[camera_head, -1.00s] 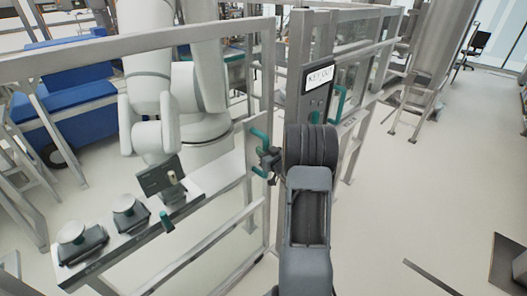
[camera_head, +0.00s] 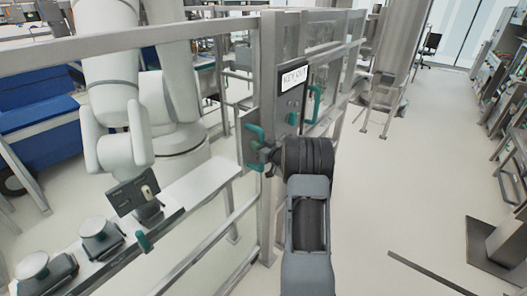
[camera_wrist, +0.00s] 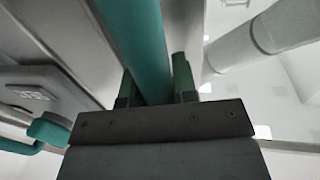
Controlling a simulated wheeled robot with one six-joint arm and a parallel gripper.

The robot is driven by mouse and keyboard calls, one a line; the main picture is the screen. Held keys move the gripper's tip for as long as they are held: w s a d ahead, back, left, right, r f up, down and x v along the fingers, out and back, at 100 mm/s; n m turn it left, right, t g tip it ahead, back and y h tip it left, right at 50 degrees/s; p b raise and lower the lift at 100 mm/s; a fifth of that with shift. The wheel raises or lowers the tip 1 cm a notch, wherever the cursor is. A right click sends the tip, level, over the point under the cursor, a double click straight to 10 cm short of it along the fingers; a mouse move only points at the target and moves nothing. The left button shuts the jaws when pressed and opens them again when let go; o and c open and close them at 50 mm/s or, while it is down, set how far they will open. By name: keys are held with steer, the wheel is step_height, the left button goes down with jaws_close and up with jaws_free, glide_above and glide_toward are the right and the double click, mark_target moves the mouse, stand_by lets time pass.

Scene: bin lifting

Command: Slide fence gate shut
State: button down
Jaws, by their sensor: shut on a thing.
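The fence gate (camera_head: 150,38) is a grey metal frame at the left in the head view. Its teal handle (camera_head: 253,138) is on a plate at the gate's right end. My gripper (camera_head: 266,156) is at this handle, partly hidden by my wrist. In the wrist view the teal handle bar (camera_wrist: 143,45) runs between the two fingers of my gripper (camera_wrist: 155,86), which is shut on it. The gate's end stands close against the grey fence post (camera_head: 268,60). I cannot tell whether they touch.
A panel with a "KEY OUT" sign (camera_head: 295,76) and another teal handle (camera_head: 315,104) are right of the post. Behind the gate are a white robot arm (camera_head: 112,90) and a bench (camera_head: 190,200). The floor at the right is mostly clear, with a dark stand (camera_head: 495,245).

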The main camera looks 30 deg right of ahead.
steer(key=shift+d+r, duration=0.1)
steer(key=shift+d, duration=0.05)
steer(key=c, duration=0.9)
jaws_free()
steer(key=shift+d, duration=0.1)
steer(key=shift+w, duration=0.1)
steer(key=s+d+b, duration=0.1)
steer(key=s+b, duration=0.2)
steer(key=s, duration=1)
steer(key=shift+s+d, duration=0.35)
steer(key=shift+d, duration=0.05)
